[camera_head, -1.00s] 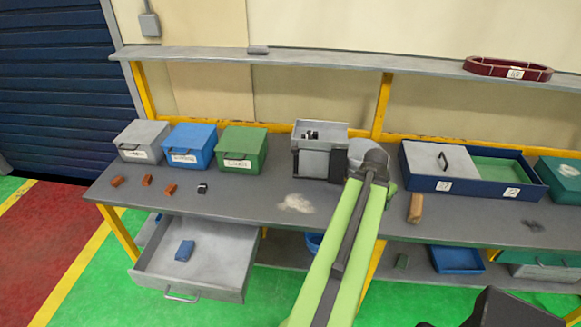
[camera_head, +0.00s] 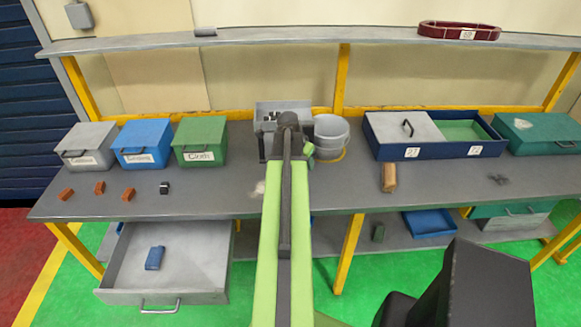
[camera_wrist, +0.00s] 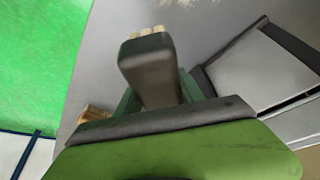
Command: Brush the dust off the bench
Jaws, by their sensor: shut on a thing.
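A pale dust patch (camera_head: 258,188) lies on the grey bench (camera_head: 215,207), just left of my arm, which covers part of it. A dark smudge (camera_head: 498,179) lies further right on the bench. My gripper (camera_wrist: 150,92) is shut on a brush (camera_wrist: 148,62) with a dark body and short cream bristles at its far end. In the wrist view the brush is over the grey bench surface. In the head view my arm hides most of the gripper and the brush. I cannot tell whether the bristles touch the bench.
Grey, blue (camera_head: 142,144) and green (camera_head: 199,142) boxes stand at the left behind small brown blocks. A grey bin (camera_head: 284,108) and a bucket (camera_head: 331,133) stand behind my arm. A wooden piece (camera_head: 388,178) lies to the right. An open drawer (camera_head: 180,297) juts out below.

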